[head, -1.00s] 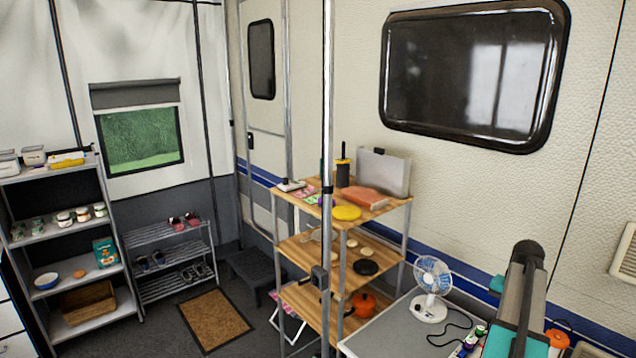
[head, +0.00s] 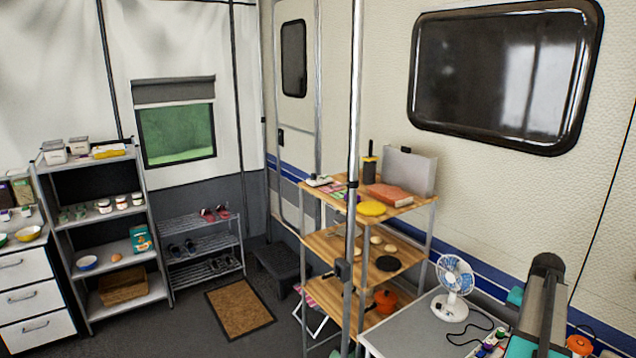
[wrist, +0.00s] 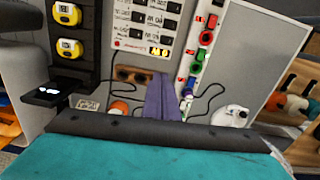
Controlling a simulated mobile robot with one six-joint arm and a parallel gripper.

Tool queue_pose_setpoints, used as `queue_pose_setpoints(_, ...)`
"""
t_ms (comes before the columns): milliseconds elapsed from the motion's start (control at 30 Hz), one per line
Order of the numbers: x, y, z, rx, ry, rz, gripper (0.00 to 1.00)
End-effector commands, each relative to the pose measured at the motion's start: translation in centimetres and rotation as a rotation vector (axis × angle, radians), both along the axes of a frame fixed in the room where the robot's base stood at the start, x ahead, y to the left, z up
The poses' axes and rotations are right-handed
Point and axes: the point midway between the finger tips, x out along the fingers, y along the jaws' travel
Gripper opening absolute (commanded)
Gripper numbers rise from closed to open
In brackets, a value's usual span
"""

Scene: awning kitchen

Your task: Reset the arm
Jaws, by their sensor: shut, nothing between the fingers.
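My arm (head: 541,310), dark with teal parts, stands at the lower right of the head view, in front of the grey table. My gripper's fingers are not clear there. In the wrist view my gripper (wrist: 161,82) shows as two purple-grey fingers lying together, shut and empty. They point towards a panel with switches (wrist: 150,25) and coloured plugs (wrist: 205,38). The teal and dark body of my gripper fills the bottom of that view.
A wooden shelf rack (head: 405,200) with a pole (head: 353,120) stands in the middle. A fan (head: 453,275) and a cable sit on the grey table (head: 410,325). A grey shelf (head: 88,168), drawers (head: 35,290) and a shoe rack (head: 200,247) stand left.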

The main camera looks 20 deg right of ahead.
Motion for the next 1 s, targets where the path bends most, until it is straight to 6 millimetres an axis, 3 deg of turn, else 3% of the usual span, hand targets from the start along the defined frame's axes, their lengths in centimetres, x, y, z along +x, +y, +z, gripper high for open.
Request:
queue_pose_setpoints(367, 4.9, 6.2, -3.2, 0.001, 0.000, 0.142, 0.00)
queue_pose_setpoints(700, 10.8, 16.8, -8.0, 0.000, 0.000, 0.365, 0.00)
queue_pose_setpoints(1000, 13.9, 26.5, -11.8, -0.001, 0.000, 0.562, 0.00)
